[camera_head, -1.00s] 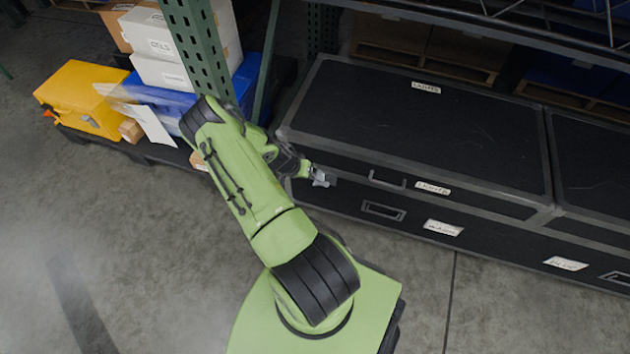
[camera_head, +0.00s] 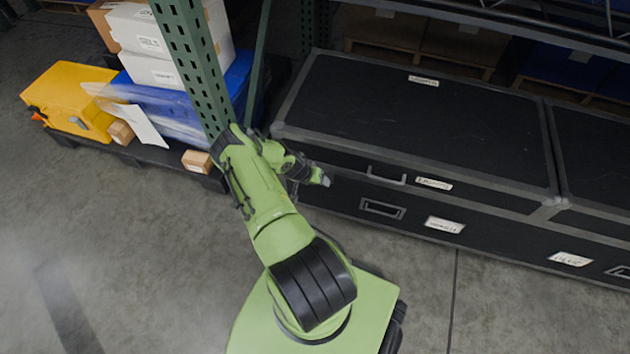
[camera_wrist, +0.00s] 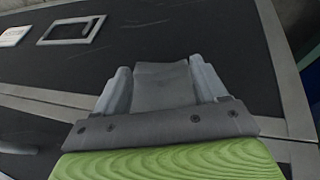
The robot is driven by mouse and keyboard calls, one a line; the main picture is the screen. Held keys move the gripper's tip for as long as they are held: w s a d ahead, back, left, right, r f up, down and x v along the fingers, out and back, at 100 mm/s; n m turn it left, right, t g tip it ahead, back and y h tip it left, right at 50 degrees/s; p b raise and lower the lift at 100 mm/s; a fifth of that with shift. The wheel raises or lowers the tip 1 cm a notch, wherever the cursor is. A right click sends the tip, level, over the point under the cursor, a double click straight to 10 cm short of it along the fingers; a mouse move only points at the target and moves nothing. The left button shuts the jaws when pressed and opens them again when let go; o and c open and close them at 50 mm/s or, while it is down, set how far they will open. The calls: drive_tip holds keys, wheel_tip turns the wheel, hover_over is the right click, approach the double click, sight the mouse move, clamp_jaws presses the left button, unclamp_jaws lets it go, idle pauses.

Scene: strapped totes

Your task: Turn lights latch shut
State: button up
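The case with label plates (camera_head: 425,115) is black with grey edges, its lid down; its front label (camera_head: 434,184) seems to read "LIGHTS". My gripper (camera_head: 322,180) is at the left part of its front face, left of the carry handle (camera_head: 387,177). In the wrist view my gripper (camera_wrist: 160,75) has two grey fingers standing apart. A darker grey flat piece (camera_wrist: 162,88) shows between them; I cannot tell whether it is the latch or part of my gripper. No latch is clearly visible in the head view, where my gripper covers that spot.
A lower black case (camera_head: 382,210) with a recessed handle supports the labelled one; another stands at right. A green rack post (camera_head: 195,65) rises close to my arm. A yellow case (camera_head: 70,100) and boxes lie on a pallet at left. The floor in front is clear.

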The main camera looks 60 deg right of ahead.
drive_tip(key=c, duration=0.7)
drive_tip(key=shift+o, duration=0.2)
drive_tip(key=t+p, duration=0.1)
drive_tip(key=t, duration=0.2)
drive_tip(key=shift+s+m+y+p, duration=0.3)
drive_tip(key=shift+p, duration=0.05)
drive_tip(key=o, duration=1.1)
drive_tip(key=shift+c, duration=0.2)
drive_tip(key=shift+r, duration=0.1)
drive_tip(key=p+v, duration=0.5)
drive_tip(key=v, duration=1)
drive_tip(key=shift+r+p, duration=0.25)
drive_tip(key=shift+p, duration=0.15)
